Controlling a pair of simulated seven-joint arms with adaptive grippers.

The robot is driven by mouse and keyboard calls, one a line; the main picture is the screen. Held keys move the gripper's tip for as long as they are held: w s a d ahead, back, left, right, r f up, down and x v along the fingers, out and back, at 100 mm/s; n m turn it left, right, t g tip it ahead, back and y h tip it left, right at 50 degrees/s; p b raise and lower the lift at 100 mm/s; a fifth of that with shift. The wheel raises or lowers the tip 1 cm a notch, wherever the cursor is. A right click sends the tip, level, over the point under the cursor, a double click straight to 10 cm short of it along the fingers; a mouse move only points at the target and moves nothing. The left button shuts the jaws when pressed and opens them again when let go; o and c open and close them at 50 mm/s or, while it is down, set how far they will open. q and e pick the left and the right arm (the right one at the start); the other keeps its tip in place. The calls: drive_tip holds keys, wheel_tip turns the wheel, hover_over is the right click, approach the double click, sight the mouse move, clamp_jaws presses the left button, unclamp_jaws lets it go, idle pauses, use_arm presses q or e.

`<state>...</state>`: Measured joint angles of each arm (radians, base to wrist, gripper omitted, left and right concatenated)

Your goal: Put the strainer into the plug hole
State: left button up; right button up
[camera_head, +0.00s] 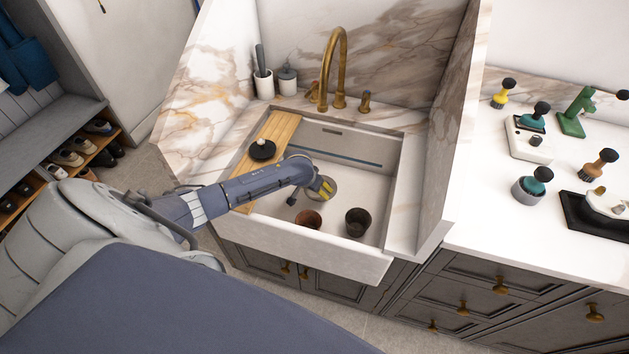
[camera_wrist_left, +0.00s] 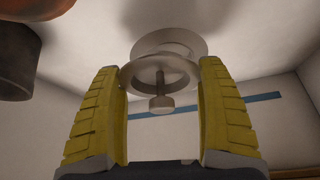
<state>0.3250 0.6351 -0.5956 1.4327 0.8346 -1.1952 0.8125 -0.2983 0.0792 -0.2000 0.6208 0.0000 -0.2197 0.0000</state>
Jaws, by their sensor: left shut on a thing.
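The strainer (camera_wrist_left: 160,78) is a pale metal dish with a short stem and a round knob, seen in the left wrist view. My left gripper (camera_head: 325,187) is low inside the sink (camera_head: 345,262). Its yellow fingers are shut on the strainer, which sits between them in the left wrist view (camera_wrist_left: 160,95), knob towards the camera. The plug hole (camera_wrist_left: 185,42) is a round ring in the sink floor just beyond the strainer, partly hidden by it and offset from it. In the head view, the gripper partly covers the plug hole (camera_head: 331,194). My right gripper is not in view.
A terracotta pot (camera_head: 308,219) and a dark pot (camera_head: 357,223) stand in the sink close to the gripper. A wooden board (camera_head: 283,127) with a black lidded item (camera_head: 262,150) lies across the sink's left side. A brass tap (camera_head: 325,75) arches over the back.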

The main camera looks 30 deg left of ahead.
use_arm(q)
drive_tip(key=shift+w+a+f, duration=0.2)
drive_tip(key=shift+w+f, duration=0.5)
drive_tip(key=shift+f, duration=0.15)
drive_tip(key=shift+w+a+f, duration=0.15)
drive_tip(key=shift+w+f, duration=0.5)
drive_tip(key=shift+f, duration=0.15)
drive_tip(key=shift+w+a+f, duration=0.2)
drive_tip(key=shift+w+f, duration=0.3)
drive_tip(key=shift+w, duration=0.2)
drive_tip(key=shift+w+a+f, duration=0.2)
drive_tip(key=shift+w+f, duration=0.25)
drive_tip(key=shift+w, duration=0.2)
